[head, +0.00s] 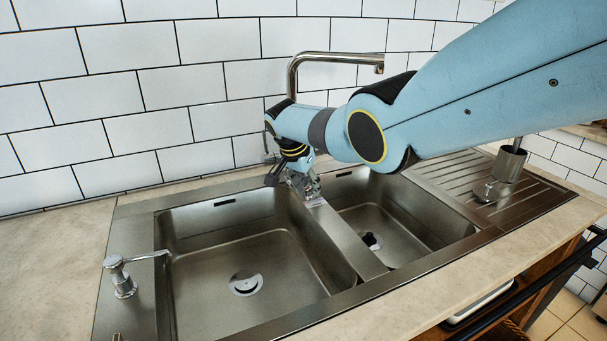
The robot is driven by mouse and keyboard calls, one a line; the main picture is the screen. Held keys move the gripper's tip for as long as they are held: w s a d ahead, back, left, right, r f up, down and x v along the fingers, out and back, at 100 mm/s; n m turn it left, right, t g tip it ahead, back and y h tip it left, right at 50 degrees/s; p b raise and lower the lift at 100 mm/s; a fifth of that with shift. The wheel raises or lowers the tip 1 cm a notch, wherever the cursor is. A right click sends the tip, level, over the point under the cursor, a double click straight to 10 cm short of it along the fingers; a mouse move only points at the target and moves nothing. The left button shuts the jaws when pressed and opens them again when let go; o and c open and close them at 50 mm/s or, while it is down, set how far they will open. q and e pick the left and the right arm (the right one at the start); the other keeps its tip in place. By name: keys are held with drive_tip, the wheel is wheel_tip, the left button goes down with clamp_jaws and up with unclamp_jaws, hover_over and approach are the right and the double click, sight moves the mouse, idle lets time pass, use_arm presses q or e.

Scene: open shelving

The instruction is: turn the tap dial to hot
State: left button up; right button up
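The chrome tap (335,56) rises behind the sink, and its spout bends to the right. My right arm comes in from the right and hides the lower part of the tap. My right gripper (302,188) is at the back of the divider between the two basins, close to the tap's base. A slim metal part (268,148) shows just left of my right wrist, against the wall. I cannot tell whether it is the tap dial. The gripper's fingers are small and partly hidden, so their opening is unclear. My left gripper is not in view.
The steel sink (335,245) has a large left basin and a smaller right basin. A chrome dispenser (122,278) stands at the left rim. A metal cup (510,163) stands on the drainboard (455,180) at the right. The tiled wall is close behind.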

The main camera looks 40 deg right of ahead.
drive_tip(key=v, duration=1.1)
drive_tip(key=shift+r, duration=0.3)
drive_tip(key=shift+s+a, duration=0.1)
drive_tip(key=shift+a, duration=0.05)
